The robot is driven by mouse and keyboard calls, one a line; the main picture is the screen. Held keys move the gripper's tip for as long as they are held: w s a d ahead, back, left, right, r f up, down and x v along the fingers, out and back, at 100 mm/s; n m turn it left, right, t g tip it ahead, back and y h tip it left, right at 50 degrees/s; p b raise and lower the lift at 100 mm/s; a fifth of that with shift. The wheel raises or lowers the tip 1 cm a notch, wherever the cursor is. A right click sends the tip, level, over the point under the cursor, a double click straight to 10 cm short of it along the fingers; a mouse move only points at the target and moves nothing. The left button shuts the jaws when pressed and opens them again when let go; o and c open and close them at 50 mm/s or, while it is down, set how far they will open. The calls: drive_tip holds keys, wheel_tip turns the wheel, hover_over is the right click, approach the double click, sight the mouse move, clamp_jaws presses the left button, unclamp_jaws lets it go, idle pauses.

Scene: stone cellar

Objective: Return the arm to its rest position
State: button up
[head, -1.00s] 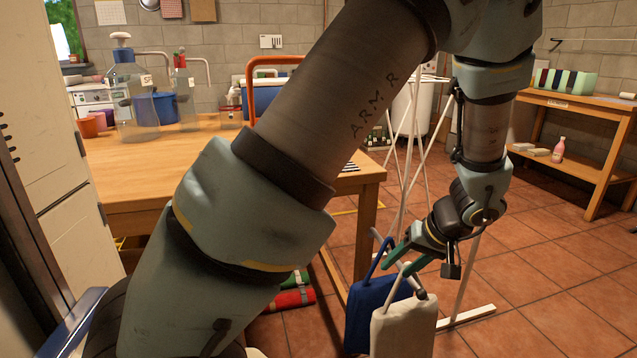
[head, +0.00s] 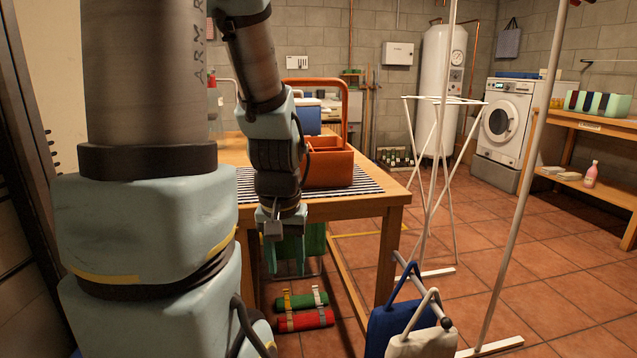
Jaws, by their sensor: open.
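My arm fills the left of the head view, with its upper link upright and its forearm hanging down in front of the wooden table. My gripper (head: 287,252) points downward at the table's near edge, with its green fingers open. I see nothing held between them. The gripper is apart from the blue bag (head: 385,325) and the white bag (head: 425,343), which hang at the lower right.
The wooden table (head: 375,208) bears an orange caddy (head: 330,168) on a striped mat (head: 365,185). Rolled red and green bundles (head: 303,320) lie on the floor below. A white drying rack (head: 445,100) and a metal stand (head: 522,190) stand right.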

wheel_tip(320, 180, up, 17)
drive_tip(key=p, duration=1.6)
drive_tip(key=shift+a+p, duration=0.35)
drive_tip(key=shift+s, duration=0.1)
